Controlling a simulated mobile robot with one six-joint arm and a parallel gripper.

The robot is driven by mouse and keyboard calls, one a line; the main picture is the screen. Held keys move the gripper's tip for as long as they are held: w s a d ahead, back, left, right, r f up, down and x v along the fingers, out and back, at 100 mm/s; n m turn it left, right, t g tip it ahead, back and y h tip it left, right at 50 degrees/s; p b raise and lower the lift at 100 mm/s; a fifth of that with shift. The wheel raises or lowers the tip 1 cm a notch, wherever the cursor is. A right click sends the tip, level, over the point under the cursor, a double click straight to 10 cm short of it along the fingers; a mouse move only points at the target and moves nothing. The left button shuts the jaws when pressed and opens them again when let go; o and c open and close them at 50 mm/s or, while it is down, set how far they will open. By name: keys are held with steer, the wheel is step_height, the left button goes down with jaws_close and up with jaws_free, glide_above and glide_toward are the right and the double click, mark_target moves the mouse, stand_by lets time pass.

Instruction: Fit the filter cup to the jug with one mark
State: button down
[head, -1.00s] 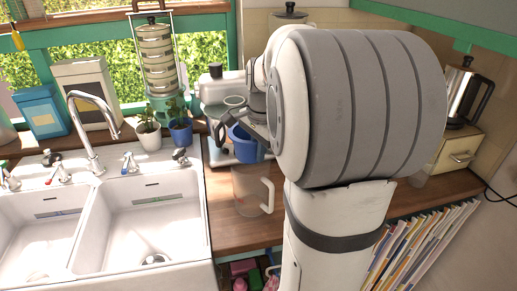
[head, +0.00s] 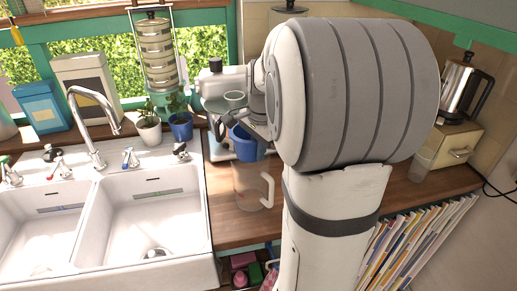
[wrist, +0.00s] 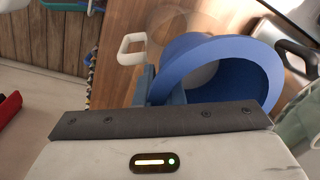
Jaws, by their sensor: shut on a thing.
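My gripper (head: 254,127) is shut on the blue filter cup (head: 245,146), at the left of my arm in the head view. The filter cup (wrist: 250,84) shows large in the wrist view, tilted in the picture, with its wide opening in sight. A clear jug (head: 250,187) with a pale handle stands on the wooden counter just below the cup in the head view. The jug's handle (wrist: 132,49) also shows in the wrist view, with part of its clear body behind the cup. I cannot make out any mark on the jug, nor whether cup and jug touch.
A white double sink (head: 140,215) lies to the left. Potted plants (head: 180,127) and a pale machine (head: 222,82) stand behind the jug. A clear tumbler (head: 421,165), a kettle (head: 460,88) and a small drawer box (head: 457,150) stand at the right. My arm hides the middle of the counter.

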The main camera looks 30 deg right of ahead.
steer(key=shift+f+b, duration=0.6)
steer(key=shift+f, duration=0.4)
steer(key=shift+r, duration=0.1)
steer(key=shift+r, duration=0.1)
steer(key=shift+r+p, duration=1)
steer(key=shift+r, duration=0.1)
steer(key=shift+f, duration=0.15)
steer(key=shift+f+b, duration=1.1)
steer(key=shift+f, duration=0.15)
steer(key=shift+r, duration=0.2)
steer(key=shift+r+p, duration=1)
steer(key=shift+r, duration=0.1)
steer(key=shift+f, duration=0.1)
